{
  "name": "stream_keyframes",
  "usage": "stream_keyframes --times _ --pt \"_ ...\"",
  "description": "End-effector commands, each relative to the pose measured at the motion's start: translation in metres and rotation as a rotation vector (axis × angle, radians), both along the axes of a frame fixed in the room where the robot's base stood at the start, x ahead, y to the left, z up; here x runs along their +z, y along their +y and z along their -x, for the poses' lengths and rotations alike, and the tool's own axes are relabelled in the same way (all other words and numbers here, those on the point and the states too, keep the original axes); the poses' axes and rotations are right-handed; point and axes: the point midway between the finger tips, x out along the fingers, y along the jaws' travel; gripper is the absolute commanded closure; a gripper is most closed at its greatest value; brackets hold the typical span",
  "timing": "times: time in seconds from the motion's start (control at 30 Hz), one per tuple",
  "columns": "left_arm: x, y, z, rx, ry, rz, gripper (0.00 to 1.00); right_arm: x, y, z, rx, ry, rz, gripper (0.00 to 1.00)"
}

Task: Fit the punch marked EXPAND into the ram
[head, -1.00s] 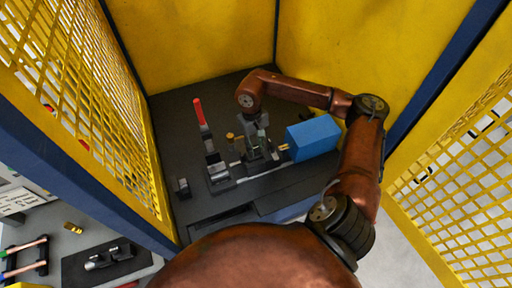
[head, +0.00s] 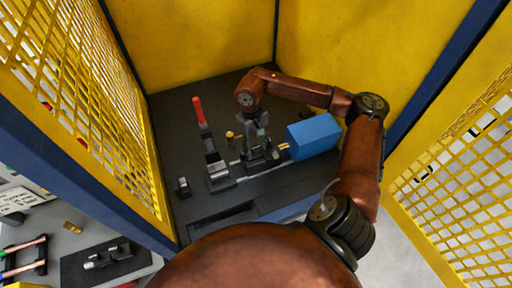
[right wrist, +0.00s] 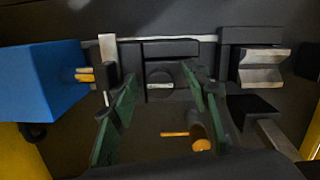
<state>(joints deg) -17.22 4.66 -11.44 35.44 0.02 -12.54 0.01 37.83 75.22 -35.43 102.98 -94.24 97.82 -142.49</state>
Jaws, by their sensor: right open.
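My right gripper (head: 257,148) is over the machine on the dark bench, beside the blue block (head: 314,137). In the right wrist view its green-padded fingers (right wrist: 160,105) are apart with nothing held between them. The blue block (right wrist: 40,82) has a short brass-coloured rod (right wrist: 84,75) sticking out toward the gripper, which may be the ram. An upright brass-topped piece (head: 230,135) stands left of the gripper. I cannot read any EXPAND marking. My left gripper is out of view.
A small dark part (head: 182,187) sits on the bench. Yellow walls and mesh enclose it. A side table (head: 50,235) holds several parts.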

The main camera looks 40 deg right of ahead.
Motion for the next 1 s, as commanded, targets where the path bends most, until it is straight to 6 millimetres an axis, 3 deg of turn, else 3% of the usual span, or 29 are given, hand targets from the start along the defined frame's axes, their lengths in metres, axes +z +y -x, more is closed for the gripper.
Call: stream_keyframes --times 0.5,0.7,1.0 --pt "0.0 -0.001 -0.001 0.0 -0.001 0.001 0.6 0.096 -0.001 -0.013 -0.001 -0.006 -0.001 0.57" --pt "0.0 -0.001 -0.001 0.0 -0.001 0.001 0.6 0.113 -0.002 -0.015 0.0 -0.004 -0.001 0.57" --pt "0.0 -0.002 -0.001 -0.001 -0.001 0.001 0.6 0.115 -0.002 -0.014 0.0 -0.002 -0.001 0.57"
